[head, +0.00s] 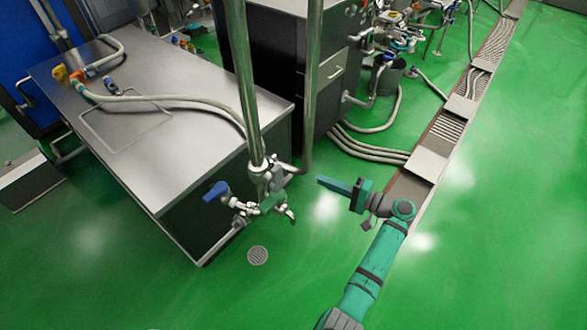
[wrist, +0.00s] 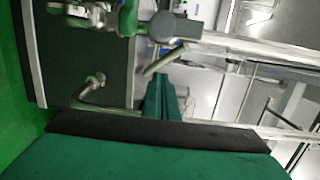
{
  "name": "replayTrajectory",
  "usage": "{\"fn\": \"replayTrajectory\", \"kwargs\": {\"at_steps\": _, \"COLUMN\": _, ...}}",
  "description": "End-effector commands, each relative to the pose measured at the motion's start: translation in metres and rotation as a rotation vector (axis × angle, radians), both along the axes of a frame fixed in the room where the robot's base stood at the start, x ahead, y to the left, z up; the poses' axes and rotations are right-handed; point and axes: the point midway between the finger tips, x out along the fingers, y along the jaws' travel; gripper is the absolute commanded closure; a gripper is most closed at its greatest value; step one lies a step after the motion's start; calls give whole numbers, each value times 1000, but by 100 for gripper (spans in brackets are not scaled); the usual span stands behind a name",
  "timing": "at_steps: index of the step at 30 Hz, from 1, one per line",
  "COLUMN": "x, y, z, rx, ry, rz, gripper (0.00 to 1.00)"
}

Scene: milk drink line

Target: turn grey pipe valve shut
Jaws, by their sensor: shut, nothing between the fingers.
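The pipe valve group stands on upright steel pipes at the front right corner of the steel table. A grey valve part (head: 277,181) sits on the upright pipe. In the wrist view a grey round valve body (wrist: 165,27) has a slim lever (wrist: 164,59) slanting below it. I cannot tell for certain which part is the grey valve's handle. My gripper (head: 320,181) is shut and empty, right of the valve group, with its fingers pointing left towards it and a gap between. In the wrist view my gripper's fingertips (wrist: 164,78) lie just below the lever, apparently apart from it.
A blue-handled valve (head: 215,192) and a green part (head: 271,203) sit low on the same pipes. The steel table (head: 190,75) is to the left, a dark cabinet (head: 270,70) behind. Hoses (head: 365,148) run on the floor behind. Green floor in front is clear.

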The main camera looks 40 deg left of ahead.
Motion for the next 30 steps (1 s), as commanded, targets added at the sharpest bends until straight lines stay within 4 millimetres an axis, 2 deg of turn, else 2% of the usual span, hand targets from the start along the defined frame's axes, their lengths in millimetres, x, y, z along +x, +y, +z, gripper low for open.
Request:
{"fn": "replayTrajectory", "kwargs": {"at_steps": 1, "x": 4, "y": 1, "z": 16, "rx": 21, "ry": -6, "rz": 32, "gripper": 100}}
{"fn": "replayTrajectory", "kwargs": {"at_steps": 3, "x": 6, "y": 1, "z": 31, "rx": 43, "ry": -11, "rz": 66, "gripper": 100}}
{"fn": "replayTrajectory", "kwargs": {"at_steps": 7, "x": 8, "y": -1, "z": 45, "rx": 66, "ry": -15, "rz": 97, "gripper": 100}}
{"fn": "replayTrajectory", "kwargs": {"at_steps": 11, "x": 7, "y": 6, "z": 47, "rx": 70, "ry": -16, "rz": 101, "gripper": 100}}
{"fn": "replayTrajectory", "kwargs": {"at_steps": 14, "x": 5, "y": 18, "z": 47, "rx": 69, "ry": -16, "rz": 99, "gripper": 100}}
{"fn": "replayTrajectory", "kwargs": {"at_steps": 27, "x": -9, "y": 96, "z": 46, "rx": 68, "ry": -16, "rz": 97, "gripper": 100}}
{"fn": "replayTrajectory", "kwargs": {"at_steps": 30, "x": -24, "y": 95, "z": 45, "rx": 68, "ry": -16, "rz": 95, "gripper": 100}}
